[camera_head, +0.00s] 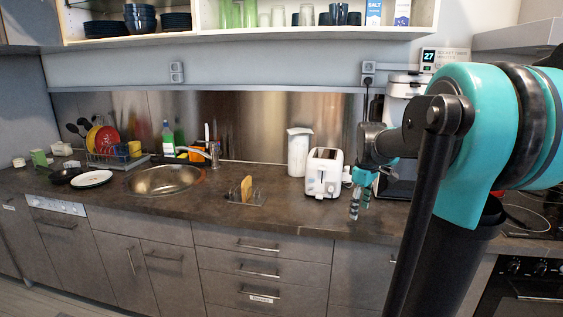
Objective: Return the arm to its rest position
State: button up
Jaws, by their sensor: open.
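My gripper (360,191) hangs at the end of my teal and black arm, right of the picture's middle. It points down over the front part of the dark counter (290,208), to the right of the white toaster (324,172). Its fingers are apart and nothing shows between them. My arm's large teal link fills the right side of the view and hides part of the counter and the stove area behind it.
A sink (165,179), a dish rack (110,155) with coloured plates and a wooden board in a holder (246,190) are on the left and middle counter. An open shelf (250,36) with dishes hangs above. Drawers (262,265) are below.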

jog(key=s+a+f+m+t, duration=0.1)
jog(key=s+a+f+m, duration=0.2)
jog(key=s+f, duration=0.6)
jog(key=s+a+f+m+t, duration=0.1)
jog(key=s+a+f+m, duration=0.2)
jog(key=s+f+m, duration=0.3)
jog(key=s+f, duration=0.3)
jog(key=s, duration=0.2)
jog(key=shift+t, duration=0.3)
